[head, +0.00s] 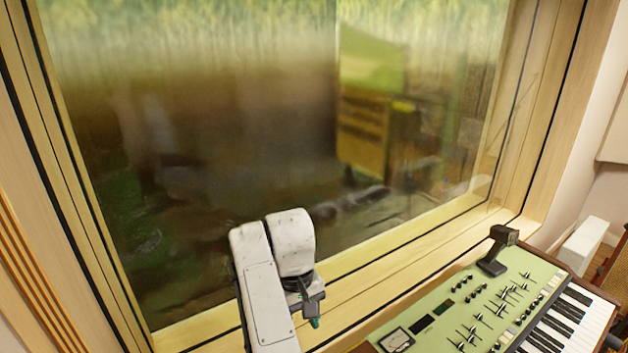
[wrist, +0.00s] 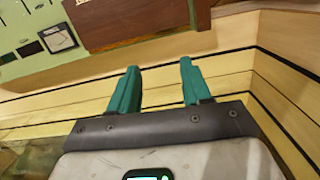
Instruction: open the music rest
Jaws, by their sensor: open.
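I cannot make out a music rest for certain in either view. A keyboard instrument (head: 470,310) with a pale green control panel and piano keys stands at the lower right of the head view. Part of its green panel, with a square meter (wrist: 58,39), shows at the upper left of the wrist view, beside a brown wooden part (wrist: 135,22). My gripper (wrist: 159,68) is open and empty, its two teal fingers apart and short of the wooden part. In the head view my gripper (head: 314,321) is left of the keyboard, mostly hidden by my arm.
A large window (head: 250,150) with a pale wooden frame (head: 390,265) fills the wall behind the keyboard. A small dark device (head: 496,250) stands at the keyboard's back edge. A white box-like thing (head: 583,240) is at the right. Wooden slats (head: 30,280) line the left edge.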

